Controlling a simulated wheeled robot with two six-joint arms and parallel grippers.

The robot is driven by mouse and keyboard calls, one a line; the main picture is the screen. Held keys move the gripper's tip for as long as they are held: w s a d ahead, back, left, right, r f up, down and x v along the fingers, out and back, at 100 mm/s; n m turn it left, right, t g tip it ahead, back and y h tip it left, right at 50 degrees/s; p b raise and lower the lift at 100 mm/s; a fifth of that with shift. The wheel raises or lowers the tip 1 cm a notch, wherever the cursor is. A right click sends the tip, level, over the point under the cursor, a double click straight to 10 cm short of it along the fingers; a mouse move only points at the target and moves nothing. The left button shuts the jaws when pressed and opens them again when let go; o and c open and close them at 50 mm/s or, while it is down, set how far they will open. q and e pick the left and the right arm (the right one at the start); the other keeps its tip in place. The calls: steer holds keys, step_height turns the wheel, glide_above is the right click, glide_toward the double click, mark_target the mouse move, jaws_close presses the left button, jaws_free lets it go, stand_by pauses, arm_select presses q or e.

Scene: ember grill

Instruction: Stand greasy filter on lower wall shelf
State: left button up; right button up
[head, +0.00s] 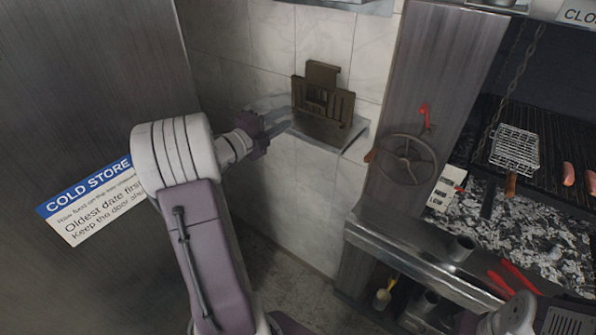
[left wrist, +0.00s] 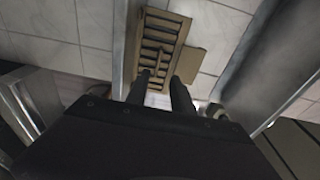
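The greasy filter (head: 322,98), a dark brown slotted panel with a raised tab, stands upright on the lower wall shelf (head: 345,136), close to the tiled wall. In the left wrist view the filter (left wrist: 160,38) shows as a brown slatted panel just beyond the fingertips. My left gripper (head: 280,116) is at the shelf's left end, beside the filter. Its two fingers (left wrist: 158,76) are apart with a gap between them, and nothing shows clamped there. Whether a fingertip touches the filter cannot be told.
A steel panel with a handwheel (head: 407,159) stands right of the shelf. Beyond it are the grill with a wire basket (head: 515,149), sausages and coals. The cold store door (head: 90,90) is close on the left. Another shelf edge (head: 345,5) is above.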

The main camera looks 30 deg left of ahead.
arm_select(q)
steer(key=s+d+f+m+g+h, duration=0.25)
steer(key=d+f+m+g, duration=0.3)
steer(key=d+m, duration=0.3)
steer(key=s+d+f+m+g+h, duration=0.2)
steer(key=s+d+f+m+g, duration=0.15)
steer(key=d+f+m, duration=0.55)
steer(key=s+d+f+m+g+y, duration=0.1)
steer(key=s+m, duration=0.4)
steer(key=m, duration=0.6)
steer(key=s+d+f+m+g+y, duration=0.1)
steer(key=s+f+m+g+y, duration=0.3)
steer(key=m, duration=0.7)
steer(key=s+d+f+m+g+y, duration=0.2)
steer(key=s+f+m, duration=0.2)
steer(key=m, duration=0.8)
steer(key=shift+s+y, duration=0.35)
steer(key=shift+s, duration=0.55)
